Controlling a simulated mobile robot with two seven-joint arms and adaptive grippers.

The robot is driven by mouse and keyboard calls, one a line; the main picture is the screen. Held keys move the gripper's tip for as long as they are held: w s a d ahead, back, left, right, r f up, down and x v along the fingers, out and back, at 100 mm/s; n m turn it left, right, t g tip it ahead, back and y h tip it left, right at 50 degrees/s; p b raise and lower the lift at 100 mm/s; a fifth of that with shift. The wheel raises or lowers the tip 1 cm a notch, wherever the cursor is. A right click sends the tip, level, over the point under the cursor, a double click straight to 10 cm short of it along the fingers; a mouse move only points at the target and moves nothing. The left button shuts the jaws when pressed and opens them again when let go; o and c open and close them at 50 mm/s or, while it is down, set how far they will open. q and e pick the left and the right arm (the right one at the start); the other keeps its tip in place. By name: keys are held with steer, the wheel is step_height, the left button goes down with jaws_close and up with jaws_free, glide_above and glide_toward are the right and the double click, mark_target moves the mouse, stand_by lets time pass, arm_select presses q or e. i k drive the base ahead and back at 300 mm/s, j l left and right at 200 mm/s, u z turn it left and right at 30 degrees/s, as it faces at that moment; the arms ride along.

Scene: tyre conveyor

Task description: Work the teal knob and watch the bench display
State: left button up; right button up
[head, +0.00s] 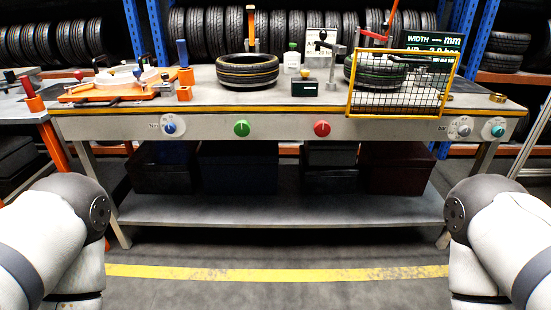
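The teal knob (498,131) sits at the right end of the bench's front panel, on a pale round dial. The bench display (434,42) is a dark screen at the back right of the bench. It shows white and green text with "WIDTH", "mm" and a second line below. The yellow mesh guard hides its lower part. My two arms come in at the lower left and lower right, well in front of the bench. Neither gripper shows in the head view.
The front panel also has a blue knob (169,127), a green knob (242,128), a red knob (321,128) and a grey knob (460,129). A yellow mesh guard (398,84) stands before a tyre. Another tyre (247,71) lies mid-bench. The floor before the bench is clear.

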mark_target(498, 132)
steer(key=z, duration=1.4)
